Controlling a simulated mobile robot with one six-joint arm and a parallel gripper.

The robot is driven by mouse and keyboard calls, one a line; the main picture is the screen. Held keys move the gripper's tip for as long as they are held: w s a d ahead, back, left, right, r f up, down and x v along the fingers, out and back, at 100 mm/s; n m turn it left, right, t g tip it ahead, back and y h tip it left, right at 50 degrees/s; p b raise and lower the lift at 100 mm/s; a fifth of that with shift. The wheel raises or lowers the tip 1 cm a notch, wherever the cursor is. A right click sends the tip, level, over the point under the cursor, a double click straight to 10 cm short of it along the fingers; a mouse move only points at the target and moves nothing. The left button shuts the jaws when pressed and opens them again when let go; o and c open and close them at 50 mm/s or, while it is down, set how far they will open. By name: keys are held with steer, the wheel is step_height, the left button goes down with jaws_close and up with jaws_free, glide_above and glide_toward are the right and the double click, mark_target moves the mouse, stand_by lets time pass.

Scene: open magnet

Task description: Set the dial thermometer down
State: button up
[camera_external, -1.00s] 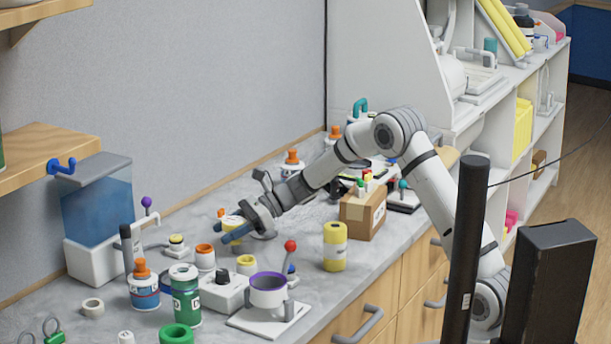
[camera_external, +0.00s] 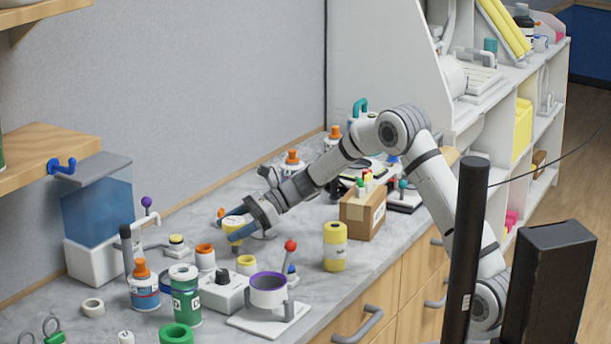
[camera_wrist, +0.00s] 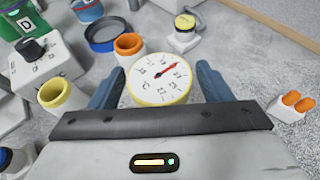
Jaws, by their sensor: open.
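The dial thermometer (camera_wrist: 160,82) is round, with a white face, a red needle and a yellow rim. It lies face up between the two blue fingers of my gripper (camera_wrist: 161,72), with a gap on each side in the wrist view. In the external view the thermometer (camera_external: 232,223) is on the grey counter, partly hidden by a finger of my gripper (camera_external: 238,227). My gripper is open and low over the counter. The underside of the thermometer is hidden.
An orange-rimmed cup (camera_wrist: 129,45) and a yellow-rimmed cup (camera_wrist: 62,96) stand close by on the left. A yellow-topped item (camera_wrist: 186,27) is beyond, and a small orange-topped piece (camera_wrist: 297,103) lies right. A cardboard box (camera_external: 362,212) and yellow cylinder (camera_external: 335,246) stand nearer the counter's front.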

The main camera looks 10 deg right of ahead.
steer(key=v, duration=1)
steer(key=shift+d+b, duration=0.3)
steer(key=shift+b, duration=0.05)
steer(key=shift+r, duration=0.1)
